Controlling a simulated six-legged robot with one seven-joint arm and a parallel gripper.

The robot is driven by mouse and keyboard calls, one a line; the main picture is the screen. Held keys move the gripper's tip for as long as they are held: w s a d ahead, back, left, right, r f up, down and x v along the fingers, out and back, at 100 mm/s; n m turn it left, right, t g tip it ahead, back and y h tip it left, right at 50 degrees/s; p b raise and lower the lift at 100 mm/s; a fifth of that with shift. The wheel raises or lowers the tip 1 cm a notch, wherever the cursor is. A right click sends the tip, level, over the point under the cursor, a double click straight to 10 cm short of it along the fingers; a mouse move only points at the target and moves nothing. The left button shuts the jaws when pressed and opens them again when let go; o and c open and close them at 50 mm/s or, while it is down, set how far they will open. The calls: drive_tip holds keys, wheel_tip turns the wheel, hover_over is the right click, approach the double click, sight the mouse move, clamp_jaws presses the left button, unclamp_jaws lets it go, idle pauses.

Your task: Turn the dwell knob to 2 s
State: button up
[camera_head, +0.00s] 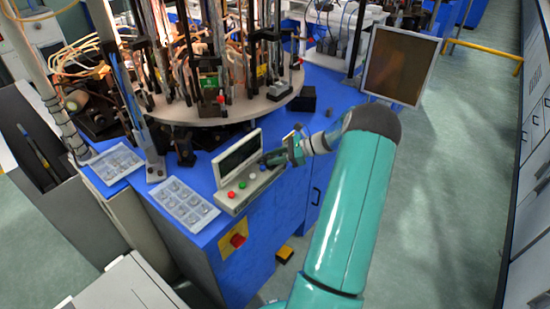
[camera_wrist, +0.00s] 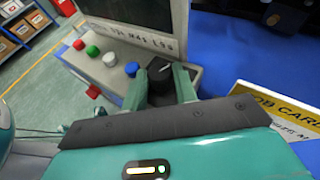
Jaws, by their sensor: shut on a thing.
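The control box (camera_head: 235,190) stands on the blue machine table, with a dark screen (camera_head: 238,157) and a row of buttons. In the wrist view its panel carries a red button (camera_wrist: 79,44), a green button (camera_wrist: 92,51), a white button (camera_wrist: 110,60) and a blue button (camera_wrist: 132,69). The black dwell knob (camera_wrist: 159,69) is at the right end of the row. My gripper (camera_wrist: 164,82) is shut on the knob, with a teal finger on each side. In the head view my gripper (camera_head: 268,160) is at the right end of the box. The knob's setting is not readable.
A yellow job card (camera_wrist: 268,112) lies right of my gripper. Clear trays (camera_head: 182,204) lie on the blue table left of the box. A round turntable (camera_head: 225,108) with tall fixtures stands behind it. A flat panel (camera_head: 400,65) stands at the back right.

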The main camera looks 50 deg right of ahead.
drive_tip(key=shift+d+n+g+y, duration=0.15)
drive_tip(key=shift+n+g+y, duration=0.35)
drive_tip(key=shift+n+g, duration=0.3)
drive_tip(key=o, duration=0.7)
drive_tip(key=shift+w, duration=0.1)
drive_tip(key=v, duration=1.3)
drive_tip(key=shift+d, duration=0.4)
